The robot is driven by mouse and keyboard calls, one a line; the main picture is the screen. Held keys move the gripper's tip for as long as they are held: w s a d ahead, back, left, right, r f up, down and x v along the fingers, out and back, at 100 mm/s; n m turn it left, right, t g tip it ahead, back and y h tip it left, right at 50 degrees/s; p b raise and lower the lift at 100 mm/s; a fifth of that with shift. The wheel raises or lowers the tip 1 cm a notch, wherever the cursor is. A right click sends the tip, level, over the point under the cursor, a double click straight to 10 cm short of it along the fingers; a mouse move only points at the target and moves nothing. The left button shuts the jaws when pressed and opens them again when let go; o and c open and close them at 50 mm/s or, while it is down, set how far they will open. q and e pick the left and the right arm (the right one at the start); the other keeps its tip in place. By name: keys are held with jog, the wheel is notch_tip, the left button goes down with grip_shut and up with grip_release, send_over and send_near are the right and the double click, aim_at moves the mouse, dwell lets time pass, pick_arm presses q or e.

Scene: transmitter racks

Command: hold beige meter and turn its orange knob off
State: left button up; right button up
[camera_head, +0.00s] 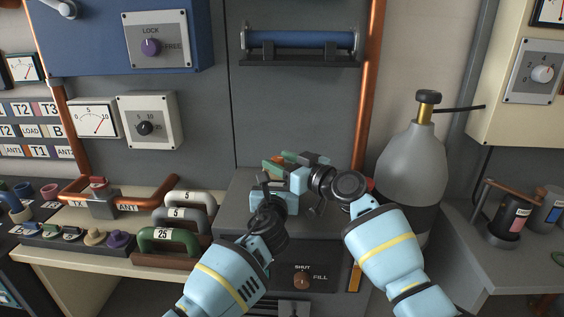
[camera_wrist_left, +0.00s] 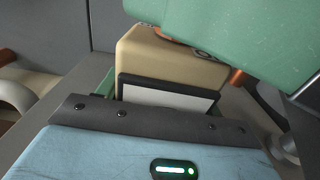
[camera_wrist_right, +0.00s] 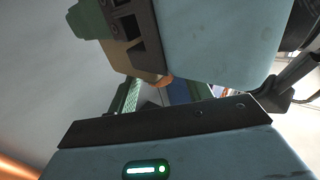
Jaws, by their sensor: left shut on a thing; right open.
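The beige meter (camera_wrist_left: 165,62) shows as a beige box with a dark-framed pale panel in the left wrist view. In the right wrist view part of the beige meter (camera_wrist_right: 130,60) shows with a small orange knob (camera_wrist_right: 163,80) on it. My left gripper (camera_head: 274,184) is shut on the meter above the grey cabinet top. My right gripper (camera_head: 298,168) is open close to the meter, with its green fingers near the orange knob; contact cannot be told. In the head view the grippers largely hide the meter.
A grey gas bottle (camera_head: 411,165) stands just right of my right arm. A copper pipe (camera_head: 369,80) runs upright behind. Handled blocks, including a green one (camera_head: 168,238), sit on the bench at left. A blue cylinder (camera_head: 300,40) lies on a rack above.

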jog(key=c, duration=1)
jog(key=shift+o, duration=0.2)
jog(key=shift+w+d+n+g+y, duration=0.3)
jog(key=shift+n+g+y, duration=0.2)
jog(key=shift+g, duration=0.25)
jog(key=shift+w+d+n+g+y, duration=0.25)
jog(key=shift+n+g+y, duration=0.15)
jog(key=shift+n+g, duration=0.3)
jog(key=shift+s+a+g, duration=0.1)
jog(key=shift+g, duration=0.15)
jog(key=shift+s+a+f+n+g+y, duration=0.1)
jog(key=shift+s+a+n+g+y, duration=0.1)
jog(key=shift+n+g+y, duration=0.15)
jog(key=shift+s, duration=0.1)
jog(key=o, duration=1)
jog(key=shift+a, duration=0.15)
jog(key=shift+c, duration=0.2)
